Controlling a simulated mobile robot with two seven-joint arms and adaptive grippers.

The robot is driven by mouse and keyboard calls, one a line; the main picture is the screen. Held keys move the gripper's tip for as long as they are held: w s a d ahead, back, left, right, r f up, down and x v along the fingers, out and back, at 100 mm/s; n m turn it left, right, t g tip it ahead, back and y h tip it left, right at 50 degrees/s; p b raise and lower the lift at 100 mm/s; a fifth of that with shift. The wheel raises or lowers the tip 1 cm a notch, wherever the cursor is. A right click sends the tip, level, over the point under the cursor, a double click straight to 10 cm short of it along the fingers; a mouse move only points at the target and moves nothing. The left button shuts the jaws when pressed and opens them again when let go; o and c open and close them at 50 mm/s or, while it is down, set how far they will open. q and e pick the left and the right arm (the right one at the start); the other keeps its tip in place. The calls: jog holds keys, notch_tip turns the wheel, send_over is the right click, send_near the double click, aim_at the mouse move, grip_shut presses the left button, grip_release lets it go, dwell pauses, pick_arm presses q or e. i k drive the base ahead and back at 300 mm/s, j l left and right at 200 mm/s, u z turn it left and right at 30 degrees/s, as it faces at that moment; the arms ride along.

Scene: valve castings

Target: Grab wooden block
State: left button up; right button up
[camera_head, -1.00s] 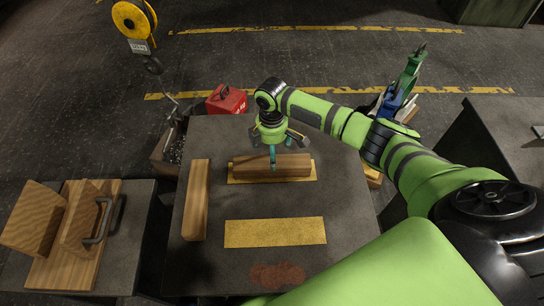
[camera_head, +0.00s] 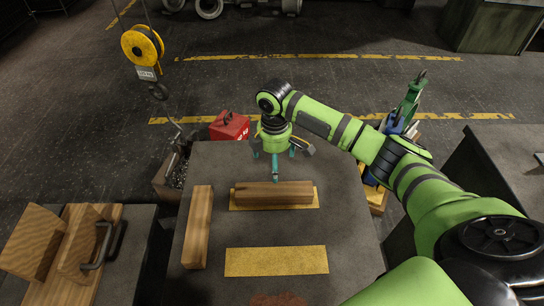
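A long brown wooden block (camera_head: 274,194) lies crosswise on a yellow mat (camera_head: 233,206) on the dark table. A second, lighter wooden block (camera_head: 197,227) lies lengthwise along the table's left side. My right gripper (camera_head: 274,165) hangs over the far side of the block on the mat, with its teal-tipped fingers spread. It is open and holds nothing. Its nearest fingertip appears just beyond the block's far edge; whether it touches is not clear. My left gripper is not in view.
An empty yellow mat (camera_head: 276,261) lies nearer on the dark table (camera_head: 345,225). A wooden fixture with a metal handle (camera_head: 98,247) stands on a side table at left. A red box (camera_head: 229,127) is beyond the table. A yellow reel (camera_head: 142,46) hangs at upper left.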

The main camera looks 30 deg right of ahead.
aim_at(195, 252)
jog(key=k+j, duration=0.5)
jog(key=k, duration=0.15)
jog(key=k+j, duration=0.45)
jog(key=k, duration=0.25)
